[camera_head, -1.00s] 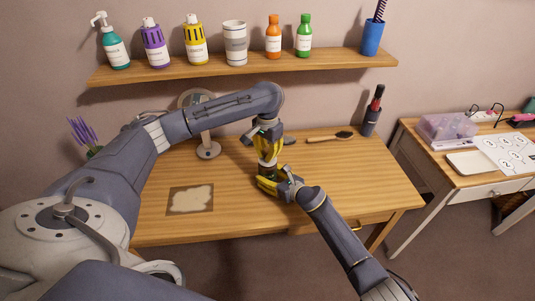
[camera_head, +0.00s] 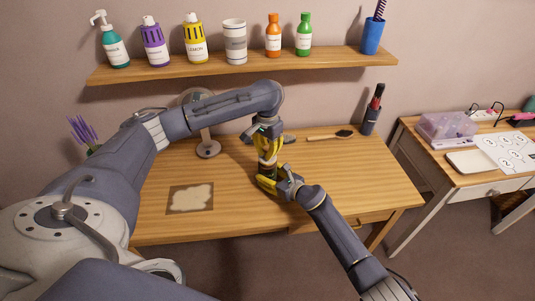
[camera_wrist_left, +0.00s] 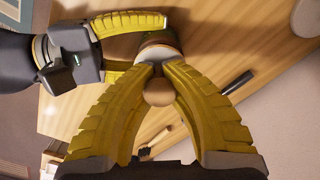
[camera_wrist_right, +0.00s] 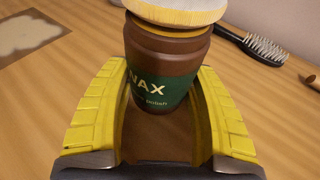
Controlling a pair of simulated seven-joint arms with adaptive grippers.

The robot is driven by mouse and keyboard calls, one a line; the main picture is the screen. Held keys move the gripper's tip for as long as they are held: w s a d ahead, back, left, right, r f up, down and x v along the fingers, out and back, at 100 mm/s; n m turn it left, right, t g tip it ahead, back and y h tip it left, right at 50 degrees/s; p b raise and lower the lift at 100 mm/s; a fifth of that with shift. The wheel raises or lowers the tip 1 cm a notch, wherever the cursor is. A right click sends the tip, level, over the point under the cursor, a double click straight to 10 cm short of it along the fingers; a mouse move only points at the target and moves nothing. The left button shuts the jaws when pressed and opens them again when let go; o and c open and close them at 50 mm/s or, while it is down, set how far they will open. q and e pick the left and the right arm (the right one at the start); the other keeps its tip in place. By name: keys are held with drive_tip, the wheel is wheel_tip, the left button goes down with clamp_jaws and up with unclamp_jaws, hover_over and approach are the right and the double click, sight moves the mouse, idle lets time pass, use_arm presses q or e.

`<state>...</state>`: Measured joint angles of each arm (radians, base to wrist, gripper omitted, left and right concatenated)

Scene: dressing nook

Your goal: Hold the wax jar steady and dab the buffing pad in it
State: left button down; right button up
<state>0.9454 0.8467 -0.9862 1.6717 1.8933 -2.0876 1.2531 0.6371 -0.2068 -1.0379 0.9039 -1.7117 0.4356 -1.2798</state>
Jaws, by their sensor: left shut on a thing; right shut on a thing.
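The wax jar (camera_wrist_right: 160,65) is brown with a green label and stands upright on the wooden table in the right wrist view. My right gripper (camera_head: 268,184) is shut around it from the near side, one yellow finger on each side. My left gripper (camera_head: 268,158) is above, shut on the round wooden knob of the buffing pad (camera_wrist_left: 158,92). The pad's pale disc (camera_wrist_right: 178,10) is over the jar's mouth in the right wrist view. It hides the mouth and the wax, and I cannot tell whether the pad touches the wax.
A round mirror stand (camera_head: 208,148) is at the back left. A framed mat (camera_head: 190,198) lies on the left.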

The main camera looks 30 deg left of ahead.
sight(267, 148)
use_arm(q)
drive_tip(key=shift+r, duration=3.2)
use_arm(e)
drive_tip(key=o, duration=0.9)
drive_tip(key=shift+o, duration=0.2)
